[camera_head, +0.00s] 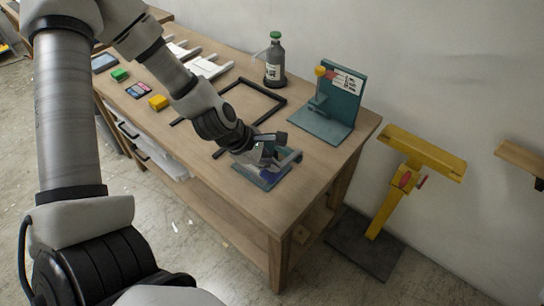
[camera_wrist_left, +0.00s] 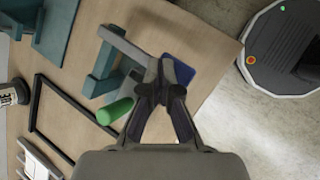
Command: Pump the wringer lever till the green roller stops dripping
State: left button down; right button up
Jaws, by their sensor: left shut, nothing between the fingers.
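The wringer is a small teal device (camera_head: 247,178) at the table's near right corner, with a dark blue patch (camera_head: 270,174) on it. In the left wrist view its teal frame (camera_wrist_left: 104,66) carries a grey bar (camera_wrist_left: 122,44), which looks like the lever. The green roller (camera_wrist_left: 115,111) lies beside the frame there; in the head view my gripper and wrist hide it. My left gripper (camera_head: 268,150) is shut and empty, right over the wringer. Its fingertips (camera_wrist_left: 164,70) are at the bar's end; I cannot tell whether they touch. No drips can be made out. My right gripper is not in view.
A teal stand (camera_head: 345,92) and a grey bottle (camera_head: 275,62) stand at the table's back. An empty black frame (camera_head: 262,90) lies mid-table. A yellow stand (camera_head: 384,208) is on the floor right.

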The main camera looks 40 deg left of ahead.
aim_at(268, 173)
pick_arm(q)
jog(key=shift+s+f+b, duration=0.25)
jog(key=shift+f+b, duration=0.35)
jog(key=shift+f, duration=0.25)
jog(key=shift+s+f+b, duration=0.2)
jog(key=shift+f+b, duration=0.35)
jog(key=shift+f, duration=0.25)
dwell(1.1)
jog(key=shift+r, duration=0.15)
dwell(0.4)
jog(key=shift+w+r+p, duration=0.25)
jog(key=shift+r+p, duration=0.35)
jog(key=shift+r, duration=0.3)
jog(key=shift+w+r+p, duration=0.3)
jog(key=shift+r+p, duration=0.3)
jog(key=shift+r, duration=0.3)
jog(key=shift+w+r+p, duration=0.25)
jog(key=shift+r+p, duration=0.35)
jog(key=shift+r, duration=0.3)
jog(key=r+p, duration=0.1)
jog(key=r, duration=0.1)
jog(key=w+r+p, duration=0.1)
jog(key=r+p, duration=0.1)
jog(key=shift+w+d+r, duration=0.1)
jog(key=shift+w+r, duration=0.05)
jog(key=shift+r, duration=0.25)
